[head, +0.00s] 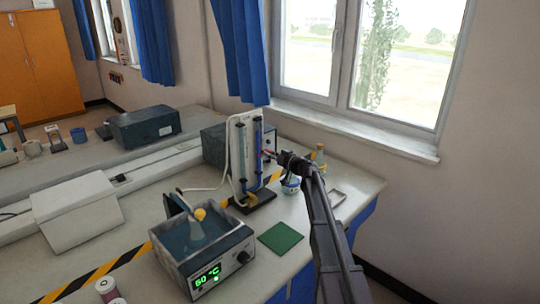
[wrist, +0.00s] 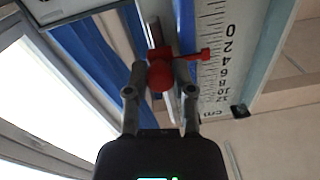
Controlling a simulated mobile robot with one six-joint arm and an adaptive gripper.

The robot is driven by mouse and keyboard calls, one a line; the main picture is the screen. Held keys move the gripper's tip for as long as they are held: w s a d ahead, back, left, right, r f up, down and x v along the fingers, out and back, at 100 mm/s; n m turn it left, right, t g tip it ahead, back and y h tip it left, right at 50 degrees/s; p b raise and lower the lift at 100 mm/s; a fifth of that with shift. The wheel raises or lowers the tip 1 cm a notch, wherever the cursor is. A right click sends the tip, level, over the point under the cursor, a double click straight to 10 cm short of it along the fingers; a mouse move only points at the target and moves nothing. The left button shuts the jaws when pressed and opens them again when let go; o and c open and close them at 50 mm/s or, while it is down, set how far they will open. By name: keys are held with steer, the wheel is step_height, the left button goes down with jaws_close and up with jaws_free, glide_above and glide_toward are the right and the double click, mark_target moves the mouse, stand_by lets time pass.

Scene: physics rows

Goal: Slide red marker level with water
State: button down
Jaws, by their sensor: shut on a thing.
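The red marker (wrist: 160,74) sits between the fingers of my gripper (wrist: 160,68) in the wrist view, and the gripper is shut on it. Its red pointer (wrist: 192,55) reaches right to the printed scale (wrist: 212,60), near the 2 to 4 numbers. In the head view, my gripper (head: 280,157) is at the right side of the upright white tube stand (head: 250,152), with a bit of the red marker (head: 269,153) showing. Blue shows in the stand's right tube (head: 258,145). I cannot make out the exact water level.
A water bath (head: 203,250) reading 60 °C, holding a flask, stands front left of the stand. A green mat (head: 281,238) lies in front. A small flask (head: 290,184) stands beneath my arm. A dark box (head: 213,145) is behind the stand; the window sill (head: 350,132) is behind right.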

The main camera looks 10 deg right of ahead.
steer(key=shift+r+p, duration=4.95)
steer(key=shift+r, duration=0.2)
steer(key=shift+c, duration=2.2)
jaws_free()
steer(key=shift+a+f, duration=0.1)
steer(key=v, duration=1.2)
